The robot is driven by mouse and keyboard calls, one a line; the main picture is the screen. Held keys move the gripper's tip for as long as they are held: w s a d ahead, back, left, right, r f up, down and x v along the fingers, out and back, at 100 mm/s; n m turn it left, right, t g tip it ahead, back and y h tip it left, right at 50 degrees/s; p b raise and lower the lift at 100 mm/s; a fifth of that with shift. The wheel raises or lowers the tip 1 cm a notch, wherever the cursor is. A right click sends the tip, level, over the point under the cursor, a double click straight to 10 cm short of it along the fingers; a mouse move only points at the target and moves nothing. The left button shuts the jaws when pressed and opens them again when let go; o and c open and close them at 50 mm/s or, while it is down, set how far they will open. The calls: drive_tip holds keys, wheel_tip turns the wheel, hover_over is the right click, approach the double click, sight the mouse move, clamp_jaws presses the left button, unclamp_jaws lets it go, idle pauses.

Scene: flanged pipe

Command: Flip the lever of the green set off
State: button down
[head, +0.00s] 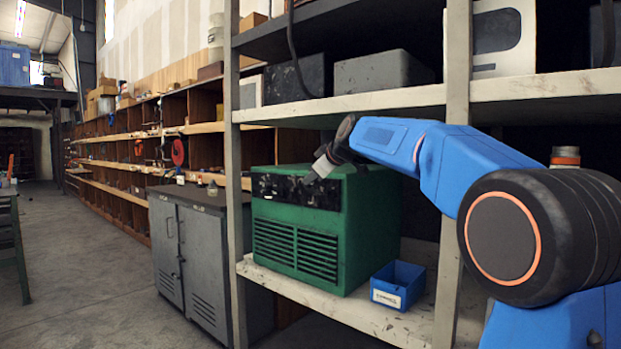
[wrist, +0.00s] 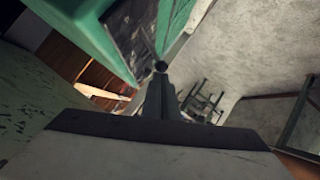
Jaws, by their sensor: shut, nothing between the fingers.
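The green set (head: 320,230) is a green metal box with a louvred front and a black panel (head: 275,188) along its upper front. It stands on the shelf. My gripper (head: 309,179) is at the right part of that panel and covers some of it. In the wrist view, my gripper (wrist: 161,88) is shut, with no object held. The lever's position is not clear in the head view.
A blue bin (head: 397,285) stands on the shelf right of the set. Shelf posts (head: 235,180) rise on both sides, and an upper shelf (head: 340,106) with grey boxes (head: 383,72) lies above. A grey cabinet (head: 195,255) stands at left. The floor in front is open.

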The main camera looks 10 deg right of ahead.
drive_tip(key=shift+s+a+f, duration=0.1)
drive_tip(key=shift+a+f, duration=0.05)
drive_tip(key=shift+f, duration=0.1)
drive_tip(key=shift+s+a+f+n+t+h, duration=0.1)
drive_tip(key=shift+f+n+t+h, duration=0.2)
drive_tip(key=shift+n, duration=0.1)
wheel_tip(320, 180, down, 6)
drive_tip(key=a+n+t+h, duration=0.1)
drive_tip(key=n+t, duration=0.1)
drive_tip(key=n, duration=0.1)
drive_tip(key=shift+s+a+f+h, duration=0.15)
drive_tip(key=shift+s+f+h, duration=0.15)
drive_tip(key=shift+s, duration=0.1)
drive_tip(key=shift+r, duration=0.1)
idle(0.3)
